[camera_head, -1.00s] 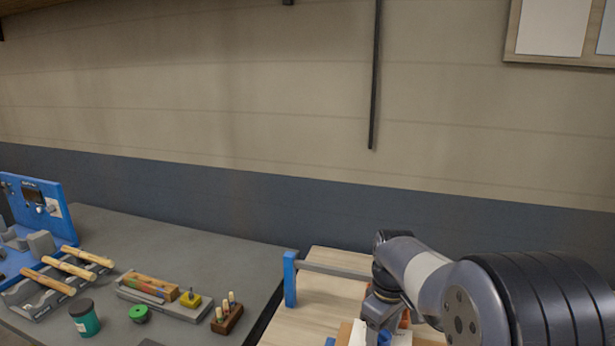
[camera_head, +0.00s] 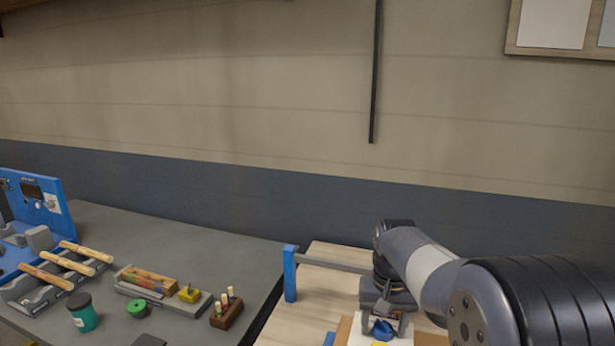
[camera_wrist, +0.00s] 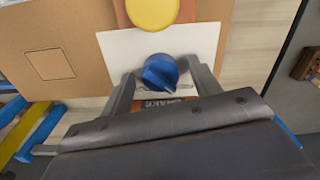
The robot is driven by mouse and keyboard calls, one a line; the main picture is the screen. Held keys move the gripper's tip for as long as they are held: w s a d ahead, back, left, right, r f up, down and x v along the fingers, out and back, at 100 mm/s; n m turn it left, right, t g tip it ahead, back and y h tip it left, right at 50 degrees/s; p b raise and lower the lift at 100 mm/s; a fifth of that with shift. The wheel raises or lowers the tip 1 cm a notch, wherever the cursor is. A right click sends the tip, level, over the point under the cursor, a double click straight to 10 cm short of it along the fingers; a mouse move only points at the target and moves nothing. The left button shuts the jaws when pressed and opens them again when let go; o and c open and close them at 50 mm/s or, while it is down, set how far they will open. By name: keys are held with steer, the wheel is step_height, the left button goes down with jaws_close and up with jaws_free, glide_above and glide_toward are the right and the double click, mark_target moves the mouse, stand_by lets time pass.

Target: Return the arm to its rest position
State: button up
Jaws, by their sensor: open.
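My gripper (camera_wrist: 163,88) is open in the wrist view, with one finger on each side of a round blue knob-like piece (camera_wrist: 160,72). The piece lies on a white sheet (camera_wrist: 205,40), and no finger clearly closes on it. In the head view my gripper (camera_head: 385,322) is low at right, over the light wooden table (camera_head: 310,318), with the blue piece (camera_head: 383,329) showing below it. My arm reaches in from the right edge.
A yellow disc (camera_wrist: 153,10) and brown cardboard (camera_wrist: 60,25) lie beside the sheet. A blue post (camera_head: 290,272) with a grey bar stands by my arm. The grey bench (camera_head: 190,240) at left holds wooden-handled tools, a teal jar (camera_head: 83,312) and a small block of pegs (camera_head: 227,310).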

steer(key=m+b, duration=0.1)
steer(key=m, duration=0.2)
steer(key=shift+f+m, duration=0.1)
steer(key=shift+m, duration=0.3)
steer(key=m+b, duration=0.2)
steer(key=m, duration=0.2)
steer(key=shift+m, duration=0.3)
steer(key=shift+r+m, duration=0.25)
steer(key=shift+m, duration=0.05)
steer(key=shift+r, duration=1.1)
